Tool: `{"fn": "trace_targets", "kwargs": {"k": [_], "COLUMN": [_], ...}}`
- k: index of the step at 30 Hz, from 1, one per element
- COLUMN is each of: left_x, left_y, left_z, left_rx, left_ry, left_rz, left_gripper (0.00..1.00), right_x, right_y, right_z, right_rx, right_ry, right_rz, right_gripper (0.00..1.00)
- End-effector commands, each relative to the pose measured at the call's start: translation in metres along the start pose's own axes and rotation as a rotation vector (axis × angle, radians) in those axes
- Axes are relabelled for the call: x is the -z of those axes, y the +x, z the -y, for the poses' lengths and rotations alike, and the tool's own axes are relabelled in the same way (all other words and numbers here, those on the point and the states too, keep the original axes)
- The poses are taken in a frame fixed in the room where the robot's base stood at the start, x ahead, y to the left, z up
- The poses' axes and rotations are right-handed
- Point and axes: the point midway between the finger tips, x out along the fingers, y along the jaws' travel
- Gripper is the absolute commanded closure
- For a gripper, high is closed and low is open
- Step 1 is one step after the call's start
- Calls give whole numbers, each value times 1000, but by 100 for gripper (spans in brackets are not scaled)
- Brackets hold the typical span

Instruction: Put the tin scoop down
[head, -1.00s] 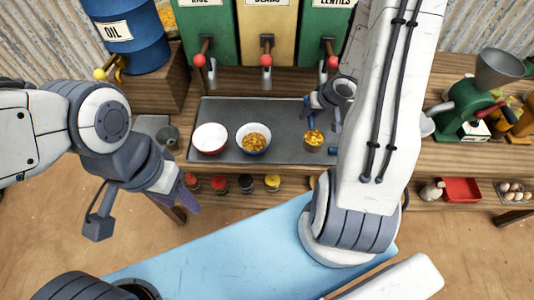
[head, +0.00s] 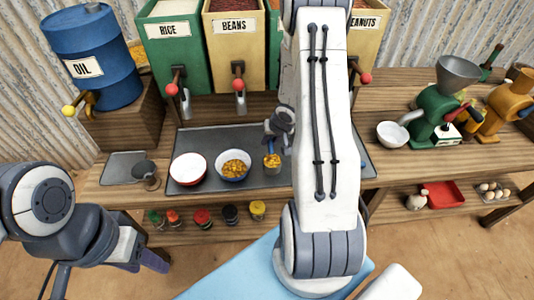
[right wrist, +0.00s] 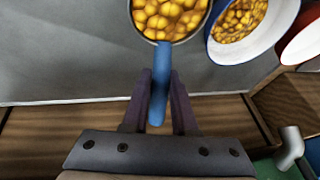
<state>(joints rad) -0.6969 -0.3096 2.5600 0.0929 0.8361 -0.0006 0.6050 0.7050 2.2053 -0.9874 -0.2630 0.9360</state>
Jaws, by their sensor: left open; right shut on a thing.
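The tin scoop (head: 272,162), full of yellow-orange pieces, is upright at the grey metal tray (head: 205,138). In the right wrist view the scoop's cup (right wrist: 170,36) is at the top and its blue handle (right wrist: 160,84) runs between the fingers. My right gripper (right wrist: 158,100) is shut on that handle; in the head view it (head: 277,139) is partly hidden by my arm. I cannot tell whether the scoop touches the tray. My left gripper (head: 152,262) is open and empty, low at the left, away from the scoop.
A blue-rimmed bowl (head: 233,176) of the same pieces and an empty red bowl (head: 188,180) stand left of the scoop. Dispensers with taps (head: 238,85) rise behind the tray. A white bowl (head: 392,134) and green grinder (head: 434,110) stand right. My arm hides the tray's right part.

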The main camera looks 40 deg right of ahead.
Motion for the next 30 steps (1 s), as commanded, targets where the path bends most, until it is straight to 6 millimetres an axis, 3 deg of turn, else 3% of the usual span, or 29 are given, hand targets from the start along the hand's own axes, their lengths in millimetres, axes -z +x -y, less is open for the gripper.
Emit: {"fn": "trace_targets", "kwargs": {"k": [11,24,25,27,30], "left_x": [-1,-1,-1,-1,-1], "left_y": [24,26,26,25,25], "left_z": [2,2,2,2,2], "left_rx": [0,0,0,0,0], "left_ry": [0,0,0,0,0], "left_rz": [0,0,0,0,0], "left_gripper": [50,50,50,50,50], "right_x": [-12,-14,-14,-14,-14], "right_y": [40,46,46,45,45], "right_z": [-5,-6,-6,-6,-6], "right_rx": [-2,-2,-2,-2,-2], "right_ry": [5,5,5,4,4], "right_rz": [0,-1,-1,-1,-1], "right_gripper": [100,100,70,44,44]}}
